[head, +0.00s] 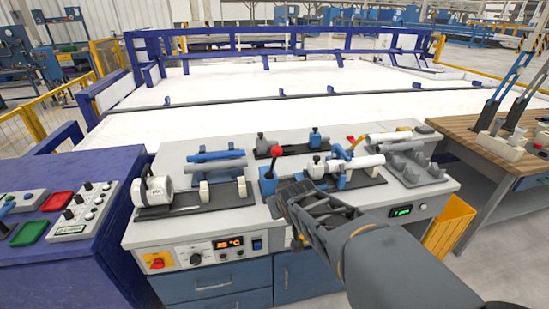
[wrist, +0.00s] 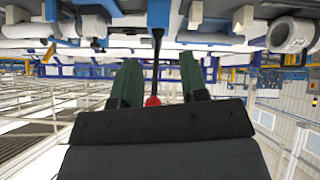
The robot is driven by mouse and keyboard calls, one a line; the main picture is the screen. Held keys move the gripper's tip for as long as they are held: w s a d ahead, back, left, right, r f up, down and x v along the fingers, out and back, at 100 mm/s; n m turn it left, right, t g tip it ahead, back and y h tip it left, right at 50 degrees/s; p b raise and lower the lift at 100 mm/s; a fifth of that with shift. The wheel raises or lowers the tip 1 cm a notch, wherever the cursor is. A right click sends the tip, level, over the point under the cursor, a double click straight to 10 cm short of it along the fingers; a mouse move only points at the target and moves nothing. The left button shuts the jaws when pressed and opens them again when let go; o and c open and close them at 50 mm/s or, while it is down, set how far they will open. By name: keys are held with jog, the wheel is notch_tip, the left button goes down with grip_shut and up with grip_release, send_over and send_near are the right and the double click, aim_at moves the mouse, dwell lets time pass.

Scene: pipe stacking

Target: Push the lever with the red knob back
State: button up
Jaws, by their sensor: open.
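The red knob (head: 277,151) tops an upright lever on a blue fixture (head: 268,185) near the middle of the grey bench. My gripper (head: 290,200) is in front of the fixture and just right of the lever, and covers part of the fixture. In the wrist view, which is upside down, my gripper (wrist: 160,72) shows two green fingers spread apart. The red knob (wrist: 152,100) and its dark shaft (wrist: 158,50) appear between them. The fingers hold nothing. I cannot tell whether a finger touches the lever.
A white pipe (head: 355,163) lies on blue supports right of the lever. A blue pipe (head: 215,155) and a white motor-like unit (head: 154,190) stand to the left. A control panel (head: 215,246) fronts the bench. A wooden table (head: 490,140) is at right.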

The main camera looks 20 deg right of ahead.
aim_at(272, 165)
jog(key=w+d+f+n+t+y+b, duration=0.3)
jog(key=w+d+n+t+y+b, duration=0.45)
jog(key=d+n+t+y, duration=0.3)
jog(key=w+a+r+m+t+y+p, duration=0.1)
jog(key=w+a+r+p, duration=0.2)
jog(key=w, duration=0.9)
jog(key=a+r, duration=0.2)
jog(key=a, duration=0.1)
jog(key=shift+r, duration=0.2)
jog(key=shift+w, duration=0.1)
grip_shut()
